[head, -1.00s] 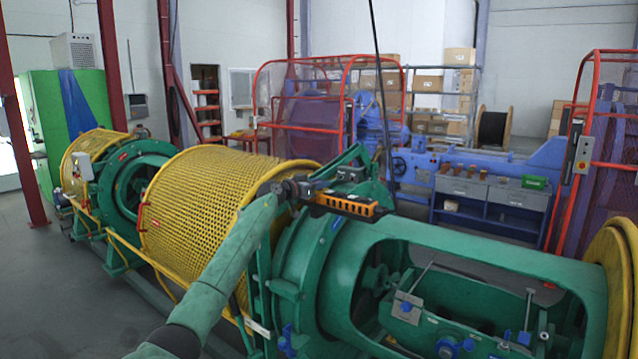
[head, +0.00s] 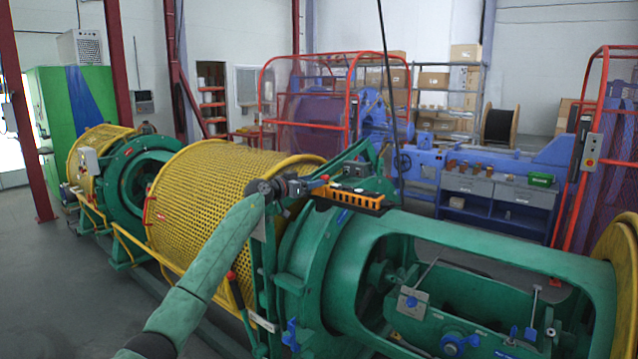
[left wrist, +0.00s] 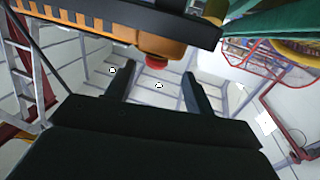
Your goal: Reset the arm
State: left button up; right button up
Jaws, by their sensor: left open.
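My left arm reaches in from the lower left in the head view. Its dark left gripper (head: 304,187) is at the left end of an orange-and-black bar-shaped unit (head: 355,197) on the green machine. In the left wrist view the two dark fingers (left wrist: 158,86) stand apart with nothing between them. The orange unit (left wrist: 105,32) crosses the top of that view, with a red knob (left wrist: 157,63) beyond the fingertips. Whether a finger touches the unit cannot be told. My right gripper is in neither view.
The green strander frame (head: 450,245) lies under and right of the gripper. A yellow mesh drum guard (head: 215,200) is behind the arm. A dark cable (head: 386,80) hangs near the unit. Red guard rails (head: 333,55) stand farther back. Grey floor (head: 50,280) is open at left.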

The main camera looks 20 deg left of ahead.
pick_arm(q)
jog(key=shift+v, duration=0.85)
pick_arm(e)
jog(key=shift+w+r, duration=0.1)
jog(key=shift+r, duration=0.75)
